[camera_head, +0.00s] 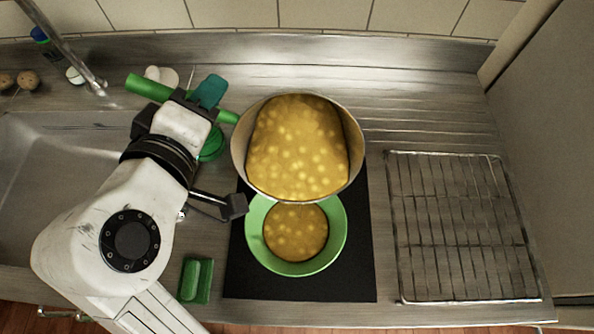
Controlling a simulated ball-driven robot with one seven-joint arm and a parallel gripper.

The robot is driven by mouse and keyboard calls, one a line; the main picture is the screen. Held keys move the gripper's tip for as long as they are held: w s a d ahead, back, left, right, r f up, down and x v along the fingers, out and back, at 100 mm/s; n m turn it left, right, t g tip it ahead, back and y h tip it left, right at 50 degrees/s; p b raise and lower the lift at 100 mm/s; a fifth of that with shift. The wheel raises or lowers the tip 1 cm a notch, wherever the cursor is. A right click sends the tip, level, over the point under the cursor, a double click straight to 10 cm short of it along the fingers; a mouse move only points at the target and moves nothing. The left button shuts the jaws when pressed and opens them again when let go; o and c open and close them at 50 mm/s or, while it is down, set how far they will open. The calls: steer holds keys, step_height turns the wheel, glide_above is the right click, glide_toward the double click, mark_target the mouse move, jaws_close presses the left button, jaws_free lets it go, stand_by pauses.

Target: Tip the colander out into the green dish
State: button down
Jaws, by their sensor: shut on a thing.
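The colander (357,165) looks like a deep metal pan with a long green handle (148,87). It is tilted toward the green dish, and a yellow-brown mass with pale lumps (298,145) fills much of it. My gripper (205,104) is shut on the green handle, left of the pan; its fingers are partly hidden. The green dish (338,240) stands below the colander's near rim and holds the same lumpy mass (295,230). The colander hides the dish's far rim. I cannot tell whether anything is flowing between them, or see any holes.
A black mat (335,288) lies under the dish. A wire rack (460,225) is at the right. A green sponge-like block (197,280) lies at front left. The sink (50,170) and tap (75,55) are at the left. Small items stand along the back left.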

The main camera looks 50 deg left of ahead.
steer(key=shift+s+d+r+t+y+b, duration=0.55)
steer(key=shift+s+d+b, duration=0.2)
steer(key=shift+b, duration=1.45)
steer(key=shift+w, duration=0.15)
steer(key=shift+s+d+t+b, duration=0.25)
steer(key=shift+s+d+b, duration=0.05)
steer(key=shift+d+b, duration=0.05)
